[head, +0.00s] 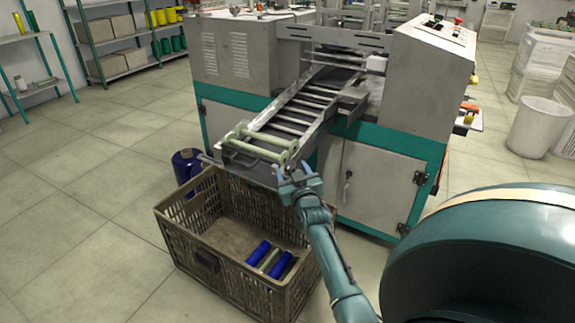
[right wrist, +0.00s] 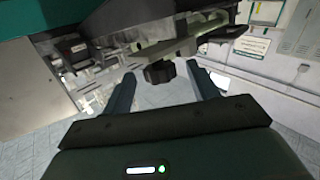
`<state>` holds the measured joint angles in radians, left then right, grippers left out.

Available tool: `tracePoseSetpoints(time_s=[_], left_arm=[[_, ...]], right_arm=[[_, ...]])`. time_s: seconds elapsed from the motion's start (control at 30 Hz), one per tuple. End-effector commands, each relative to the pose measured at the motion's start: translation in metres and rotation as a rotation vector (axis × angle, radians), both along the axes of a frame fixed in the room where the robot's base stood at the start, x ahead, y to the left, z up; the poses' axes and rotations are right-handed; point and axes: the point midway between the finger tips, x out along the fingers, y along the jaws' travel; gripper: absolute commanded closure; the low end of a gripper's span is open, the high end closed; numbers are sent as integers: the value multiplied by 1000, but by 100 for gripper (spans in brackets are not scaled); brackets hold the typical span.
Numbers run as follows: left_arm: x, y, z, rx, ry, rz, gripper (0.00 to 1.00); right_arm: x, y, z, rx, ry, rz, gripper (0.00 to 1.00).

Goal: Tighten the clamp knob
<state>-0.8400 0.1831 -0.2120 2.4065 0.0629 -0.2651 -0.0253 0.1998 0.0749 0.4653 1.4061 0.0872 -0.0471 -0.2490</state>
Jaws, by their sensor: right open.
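The clamp knob (right wrist: 158,73) is a small dark knob under a pale green-grey clamp part in the right wrist view. In the head view I cannot make the knob out clearly near the gripper. My right gripper (head: 292,170) is at the lower end of the machine's roller chute (head: 290,118), beside the pale green bars (head: 262,142) there. In the right wrist view the right gripper's fingers (right wrist: 160,86) are apart, one on each side of the knob as seen. I cannot tell whether they touch it. My left gripper is not in view.
A brown slatted crate (head: 180,240) stands below the chute with blue bobbins (head: 258,252) inside. The grey and teal machine (head: 385,170) is just beyond my gripper. The tiled floor at left is clear.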

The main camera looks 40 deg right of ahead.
Motion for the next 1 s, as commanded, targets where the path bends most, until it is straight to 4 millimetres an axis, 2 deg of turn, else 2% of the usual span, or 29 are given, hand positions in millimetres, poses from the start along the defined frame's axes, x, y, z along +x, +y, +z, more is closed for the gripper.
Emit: tracePoseSetpoints(time_s=[0.37, 0.9, 1.0], left_arm=[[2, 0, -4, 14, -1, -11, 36], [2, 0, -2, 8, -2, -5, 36], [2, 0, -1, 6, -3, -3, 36]], right_arm=[[0, 0, 0, 0, 1, -1, 41], [0, 0, 0, 0, 1, -1, 84], [0, 0, 0, 1, -2, -6, 86]])
